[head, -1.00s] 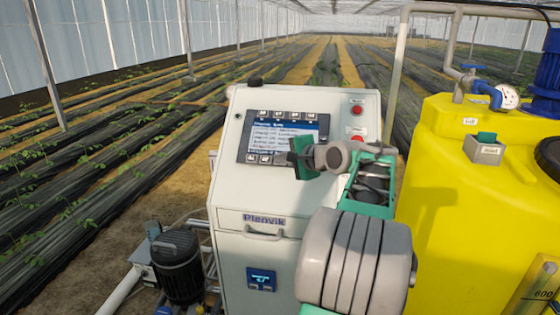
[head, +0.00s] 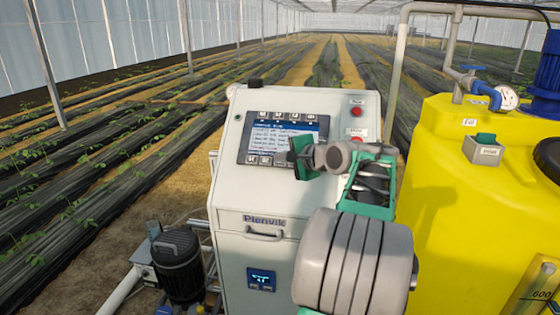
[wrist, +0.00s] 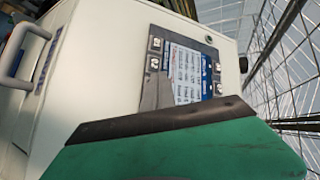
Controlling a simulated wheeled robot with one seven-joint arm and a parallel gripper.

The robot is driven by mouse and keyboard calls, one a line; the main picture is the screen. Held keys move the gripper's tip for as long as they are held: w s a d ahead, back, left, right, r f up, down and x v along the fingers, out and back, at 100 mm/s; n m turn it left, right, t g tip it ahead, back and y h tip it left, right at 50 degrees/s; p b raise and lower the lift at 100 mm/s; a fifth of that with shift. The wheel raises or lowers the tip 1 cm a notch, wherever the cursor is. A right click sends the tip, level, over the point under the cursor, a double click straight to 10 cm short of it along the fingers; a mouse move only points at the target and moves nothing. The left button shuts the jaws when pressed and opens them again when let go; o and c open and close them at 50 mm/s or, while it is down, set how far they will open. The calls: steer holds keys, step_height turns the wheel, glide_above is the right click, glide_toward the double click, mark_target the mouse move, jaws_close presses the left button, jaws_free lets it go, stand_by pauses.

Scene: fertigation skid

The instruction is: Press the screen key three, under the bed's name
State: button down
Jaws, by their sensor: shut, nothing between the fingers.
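The control screen (head: 272,138) sits in a dark panel on the cabinet's sloped top and shows a list with a dark header; the text is too small to read. One row of keys runs above it, with a third key (head: 295,117) from the left. Another row below it has keys visible at left (head: 250,159); its right end is hidden by my gripper. My gripper (head: 298,158) is shut and empty, in front of the screen's lower right corner; contact cannot be told. The wrist view shows the screen (wrist: 185,75) turned sideways, partly covered by the green and black fingers.
A yellow tank (head: 440,200) with a small grey box (head: 484,150) stands close on the right. A pump motor (head: 178,265) stands at lower left.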

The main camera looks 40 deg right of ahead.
steer(key=shift+s+a+r, duration=0.15)
steer(key=shift+a+r, duration=0.05)
steer(key=shift+r, duration=0.2)
steer(key=shift+s+a+r+p, duration=0.5)
steer(key=shift+a+r, duration=0.1)
steer(key=shift+r, duration=0.15)
steer(key=shift+s+a+r+p, duration=0.45)
steer(key=shift+a+r, duration=0.1)
steer(key=shift+r, duration=0.15)
steer(key=shift+w, duration=0.1)
